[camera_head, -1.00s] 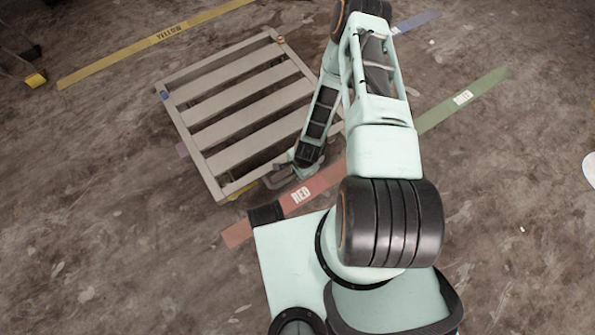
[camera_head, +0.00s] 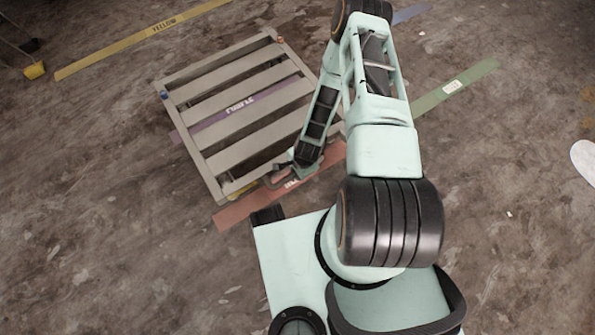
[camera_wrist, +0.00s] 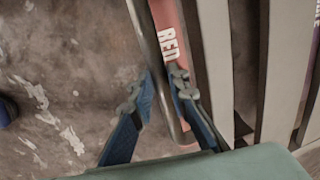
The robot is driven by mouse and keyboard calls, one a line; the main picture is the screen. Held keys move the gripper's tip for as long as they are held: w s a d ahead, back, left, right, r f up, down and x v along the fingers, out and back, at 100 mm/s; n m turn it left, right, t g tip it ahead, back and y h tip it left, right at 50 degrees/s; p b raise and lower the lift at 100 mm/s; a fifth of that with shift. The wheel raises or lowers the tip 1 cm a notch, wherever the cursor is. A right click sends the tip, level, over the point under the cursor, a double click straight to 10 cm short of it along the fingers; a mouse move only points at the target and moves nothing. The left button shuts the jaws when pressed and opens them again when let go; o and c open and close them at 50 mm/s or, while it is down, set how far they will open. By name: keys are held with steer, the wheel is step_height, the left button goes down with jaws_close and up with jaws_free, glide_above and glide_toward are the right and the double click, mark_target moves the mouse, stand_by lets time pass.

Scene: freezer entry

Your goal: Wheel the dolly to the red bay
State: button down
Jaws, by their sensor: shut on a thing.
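The dolly (camera_head: 228,72) is a grey slatted platform on the floor, left of my arm in the head view; its slats also show in the wrist view (camera_wrist: 217,60). My gripper (camera_head: 283,176) is at the dolly's near edge, shut on its bar handle. In the wrist view the fingers (camera_wrist: 158,92) lie on both sides of the dark handle bar (camera_wrist: 147,35). The red bay strip (camera_head: 236,208), labelled RED, runs beneath the gripper and handle and along the dolly's near edge; it also shows in the wrist view (camera_wrist: 170,25).
A purple strip (camera_head: 240,104) shows between the dolly's slats. A yellow strip (camera_head: 140,41) lies beyond it, a green strip (camera_head: 460,86) and a blue strip (camera_head: 411,13) to the right. A yellow object (camera_head: 35,70) is at the far left. Floor left and right looks mostly clear.

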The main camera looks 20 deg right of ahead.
steer(key=c, duration=1.8)
jaws_free()
steer(key=shift+c, duration=0.2)
steer(key=shift+r, duration=0.1)
step_height(320, 180, up, 10)
